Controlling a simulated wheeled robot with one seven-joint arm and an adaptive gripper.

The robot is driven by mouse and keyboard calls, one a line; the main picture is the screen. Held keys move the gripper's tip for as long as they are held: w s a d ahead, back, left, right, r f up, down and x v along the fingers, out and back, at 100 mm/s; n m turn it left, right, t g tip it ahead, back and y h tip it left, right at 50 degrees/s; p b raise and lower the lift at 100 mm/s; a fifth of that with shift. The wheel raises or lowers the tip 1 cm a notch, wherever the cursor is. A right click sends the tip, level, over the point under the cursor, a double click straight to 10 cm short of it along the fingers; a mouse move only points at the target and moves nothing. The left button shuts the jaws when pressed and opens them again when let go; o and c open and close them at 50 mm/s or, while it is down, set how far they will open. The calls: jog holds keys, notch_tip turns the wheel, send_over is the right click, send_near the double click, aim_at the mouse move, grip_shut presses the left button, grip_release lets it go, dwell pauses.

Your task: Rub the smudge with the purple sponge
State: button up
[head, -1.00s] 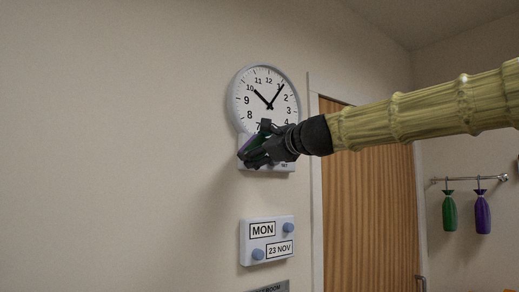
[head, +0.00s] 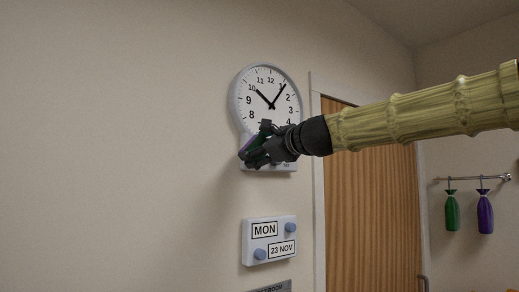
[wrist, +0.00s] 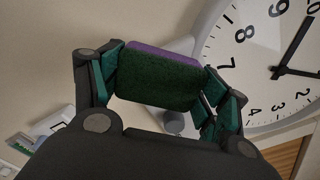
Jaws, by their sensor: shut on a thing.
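My gripper (head: 256,145) is in front of the lower edge of the wall clock, over the small box below the dial. In the wrist view, its fingers are shut on the two ends of the sponge (wrist: 157,76). The sponge has a dark green rough face and a purple layer along its upper edge. In the head view only a small purple part of it shows beside the fingers. I cannot tell whether the sponge touches the wall or the box. No smudge can be made out in either view.
The round clock (head: 266,88) and its box (head: 290,167) are right at the gripper. A date panel (head: 268,250) with blue knobs is below. A wooden door (head: 370,200) is to the right, with green and purple bottles (head: 485,213) hanging beyond. The wall at left is bare.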

jog(key=shift+w+a, duration=0.4)
jog(key=shift+w, duration=0.05)
dwell(0.4)
jog(key=shift+d, duration=0.15)
jog(key=shift+w+d+p, duration=0.35)
jog(key=shift+w+d, duration=0.2)
jog(key=shift+d, duration=0.2)
jog(key=shift+w+d+p, duration=0.35)
jog(key=shift+w+d, duration=0.2)
jog(key=shift+d, duration=0.2)
jog(key=shift+w, duration=0.15)
jog(key=shift+a, duration=0.1)
jog(key=shift+s+a, duration=0.6)
jog(key=shift+a, duration=0.2)
jog(key=shift+s+a, duration=0.55)
jog(key=shift+a, duration=0.25)
jog(key=shift+s, duration=0.15)
